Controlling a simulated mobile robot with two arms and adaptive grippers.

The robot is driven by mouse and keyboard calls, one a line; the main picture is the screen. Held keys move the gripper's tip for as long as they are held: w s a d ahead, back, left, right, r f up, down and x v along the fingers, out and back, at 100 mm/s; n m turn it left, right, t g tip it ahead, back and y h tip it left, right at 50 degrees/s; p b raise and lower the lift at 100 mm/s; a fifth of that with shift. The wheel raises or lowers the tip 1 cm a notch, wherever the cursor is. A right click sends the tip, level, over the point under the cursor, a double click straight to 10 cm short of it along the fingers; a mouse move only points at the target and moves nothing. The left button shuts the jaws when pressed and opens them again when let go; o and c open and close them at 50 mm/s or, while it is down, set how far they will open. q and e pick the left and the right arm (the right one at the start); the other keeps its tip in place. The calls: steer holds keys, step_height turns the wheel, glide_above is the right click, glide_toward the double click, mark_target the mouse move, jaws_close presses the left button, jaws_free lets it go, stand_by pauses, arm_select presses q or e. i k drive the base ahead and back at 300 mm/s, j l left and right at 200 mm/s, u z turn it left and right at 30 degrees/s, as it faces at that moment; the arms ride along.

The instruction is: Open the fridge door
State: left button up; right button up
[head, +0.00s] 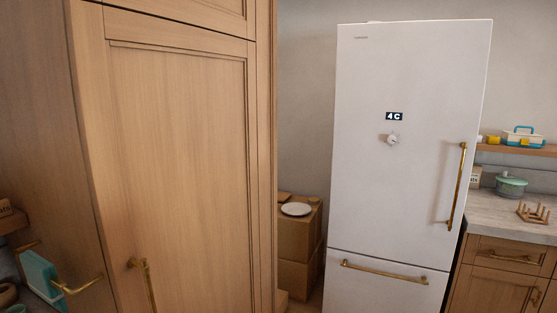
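The fridge (400,200) stands right of centre in the head view, white and tall. Its large upper door (385,180) looks shut, with a display reading "4 C" and a small round white thing below the display. A vertical brass handle (457,185) runs along the right side of this door. Below is a shut lower drawer (385,292) with a horizontal brass handle (394,271). Neither of my grippers is in view, and nothing touches the fridge handles.
A tall wooden cabinet (180,160) fills the left, close to me. Boxes (297,235) with a white plate (296,209) on top stand between cabinet and fridge. At right, a counter (490,206) bears a green pot (511,186) and a wooden rack (534,214).

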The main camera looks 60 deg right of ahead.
mark_target(422, 84)
steer(key=z, duration=2.85)
